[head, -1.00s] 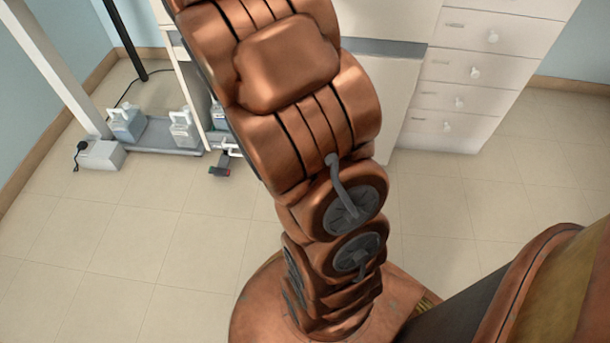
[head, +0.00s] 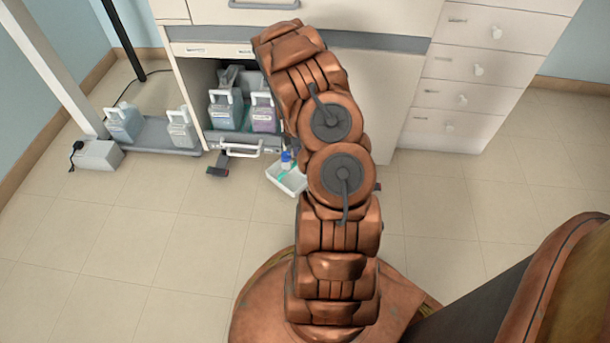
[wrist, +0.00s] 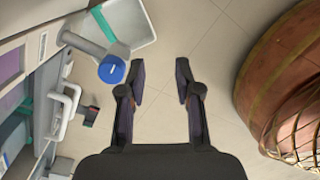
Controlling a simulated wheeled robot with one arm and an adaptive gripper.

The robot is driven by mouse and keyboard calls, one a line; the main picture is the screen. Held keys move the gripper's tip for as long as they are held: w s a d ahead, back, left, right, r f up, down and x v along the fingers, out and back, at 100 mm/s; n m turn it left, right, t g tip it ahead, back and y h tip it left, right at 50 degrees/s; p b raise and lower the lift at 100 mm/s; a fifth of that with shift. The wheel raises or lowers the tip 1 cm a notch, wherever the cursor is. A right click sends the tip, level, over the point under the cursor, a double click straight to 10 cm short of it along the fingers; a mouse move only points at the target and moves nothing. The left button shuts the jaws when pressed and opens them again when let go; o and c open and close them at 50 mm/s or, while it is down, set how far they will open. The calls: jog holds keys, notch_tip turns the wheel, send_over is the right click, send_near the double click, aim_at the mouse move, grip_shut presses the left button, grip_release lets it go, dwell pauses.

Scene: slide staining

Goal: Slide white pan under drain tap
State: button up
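The white pan (head: 292,186) sits on the floor in front of the open cabinet, partly hidden by my arm. It also shows at the top of the wrist view (wrist: 138,26), cut off by the frame edge. The drain tap (head: 287,158) with its blue end is at the pan in the head view. In the wrist view the grey tap with its blue cap (wrist: 112,70) overlaps the pan's near edge; I cannot tell its height. My gripper (wrist: 163,82) is open and empty, with bare floor between its fingers, to the right of the tap. My arm hides it in the head view.
The open cabinet (head: 198,85) holds jugs (head: 226,108) with a white pull handle (head: 240,152) below. A dark piece with a red end (head: 217,170) sticks out low. More jugs (head: 124,124) stand at left. The floor (head: 150,240) left of my base is clear.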

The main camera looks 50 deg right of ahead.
jog(key=d+f+n+t+b, duration=0.1)
jog(key=d+f+n, duration=0.2)
jog(key=f, duration=1.1)
jog(key=shift+f+n+y, duration=0.3)
jog(key=shift+n, duration=0.3)
jog(key=shift+w+d, duration=0.1)
jog(key=shift+w+f+b, duration=0.15)
jog(key=shift+f+b, duration=2.6)
jog(key=shift+f, duration=1.2)
grip_shut()
